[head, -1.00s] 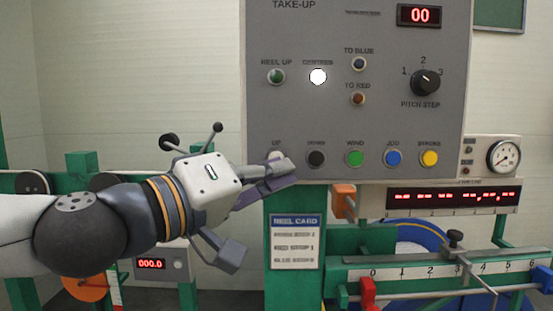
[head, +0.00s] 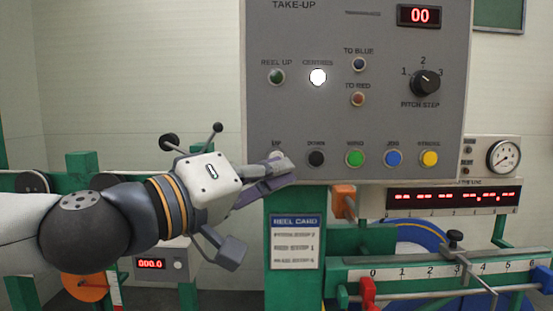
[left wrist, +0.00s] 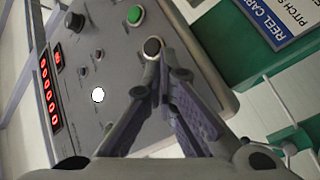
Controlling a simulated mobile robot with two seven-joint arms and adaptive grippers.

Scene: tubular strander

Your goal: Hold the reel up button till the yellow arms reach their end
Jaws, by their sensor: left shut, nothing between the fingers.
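The grey take-up panel (head: 300,115) fills the upper middle of the head view. I cannot tell whether the button is pressed in. In the left wrist view, the closed fingers (left wrist: 166,75) end beside the black DOWN button (left wrist: 152,46), and the UP button is hidden. The REEL UP lamp (head: 277,76) looks dark green. The CENTRES lamp (head: 318,77) is lit white. I cannot make out yellow arms. My right gripper is not in view.
The DOWN (head: 316,158), green WIND (head: 355,158), blue JOG (head: 393,158) and yellow (head: 429,158) buttons sit in a row to the right. A green post with a reel card (head: 296,242) stands below. An orange block (head: 343,201) juts out beside it.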

